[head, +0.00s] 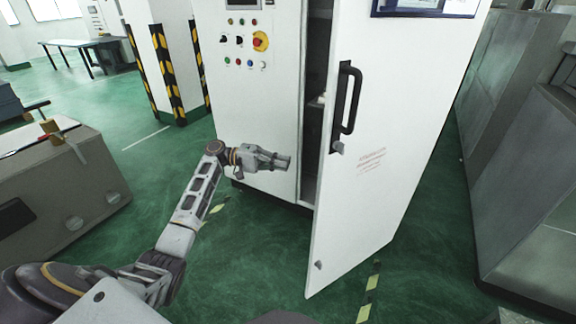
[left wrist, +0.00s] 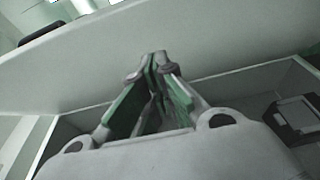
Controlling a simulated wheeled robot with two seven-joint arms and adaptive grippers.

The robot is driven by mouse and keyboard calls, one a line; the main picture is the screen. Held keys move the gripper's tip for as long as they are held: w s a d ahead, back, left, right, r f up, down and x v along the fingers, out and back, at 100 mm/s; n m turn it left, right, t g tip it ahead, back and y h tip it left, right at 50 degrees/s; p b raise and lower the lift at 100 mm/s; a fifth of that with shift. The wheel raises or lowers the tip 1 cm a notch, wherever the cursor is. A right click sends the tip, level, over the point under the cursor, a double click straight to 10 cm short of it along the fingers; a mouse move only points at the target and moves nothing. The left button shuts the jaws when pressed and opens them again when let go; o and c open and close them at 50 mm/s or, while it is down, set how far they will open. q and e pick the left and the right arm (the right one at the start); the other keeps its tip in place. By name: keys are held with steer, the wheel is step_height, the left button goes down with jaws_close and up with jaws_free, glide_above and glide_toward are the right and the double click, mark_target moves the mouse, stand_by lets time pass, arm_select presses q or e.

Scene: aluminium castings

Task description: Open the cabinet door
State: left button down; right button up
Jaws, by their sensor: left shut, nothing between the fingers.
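The white cabinet (head: 250,110) stands ahead in the head view, and its door (head: 385,130) is partly open, swung out toward me. A black handle (head: 346,98) sits near the door's free left edge. A dark gap (head: 314,90) shows between the cabinet front and the door. My left gripper (head: 288,162) is shut and empty, left of the door edge and by the opening, clear of the handle. In the left wrist view its closed fingers (left wrist: 155,62) point toward a pale panel (left wrist: 215,50); I cannot tell if they touch it. My right gripper is not in view.
A control panel with buttons and a red-yellow switch (head: 260,41) is on the cabinet front. A grey machine (head: 60,185) stands at left and grey housings (head: 530,170) at right. A striped pillar (head: 165,60) is behind. Green floor (head: 250,270) is open in front.

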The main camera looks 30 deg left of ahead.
arm_select(q)
steer(key=s+x, duration=0.2)
steer(key=x, duration=0.9)
steer(key=shift+s+d+p, duration=0.25)
steer(key=shift+d+p, duration=0.1)
steer(key=shift+d, duration=0.35)
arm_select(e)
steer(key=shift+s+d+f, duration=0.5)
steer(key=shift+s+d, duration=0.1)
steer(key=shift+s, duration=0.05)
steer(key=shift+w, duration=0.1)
arm_select(q)
steer(key=shift+s+d, duration=0.1)
steer(key=shift+d, duration=0.05)
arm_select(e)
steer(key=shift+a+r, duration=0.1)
